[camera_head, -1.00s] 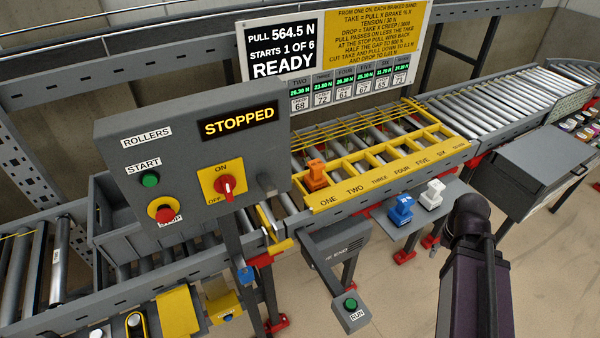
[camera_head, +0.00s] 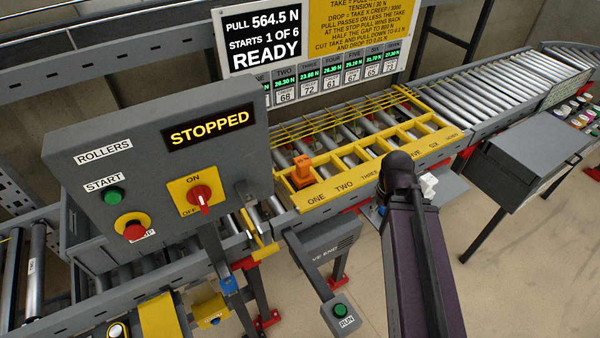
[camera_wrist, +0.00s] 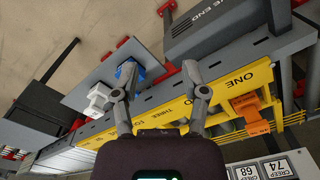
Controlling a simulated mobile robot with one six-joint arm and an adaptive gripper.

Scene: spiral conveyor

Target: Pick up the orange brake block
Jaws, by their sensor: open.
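The orange brake block (camera_head: 301,173) stands upright at the slot marked ONE of the yellow slotted frame (camera_head: 345,186) over the rollers. In the wrist view the orange block (camera_wrist: 247,110) is right of my gripper (camera_wrist: 161,94), near the printed ONE. My gripper is open, with nothing between its fingers. The fingers are apart from the block and point across the yellow frame and the rail. In the head view my arm hides the gripper and part of the frame.
A white block (camera_head: 428,185) and a blue block (camera_wrist: 127,72) stand on a grey shelf (camera_wrist: 88,76) beside the frame. The control panel (camera_head: 155,160) reads STOPPED and stands left of the orange block. Yellow rods (camera_head: 340,122) run over the rollers behind it.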

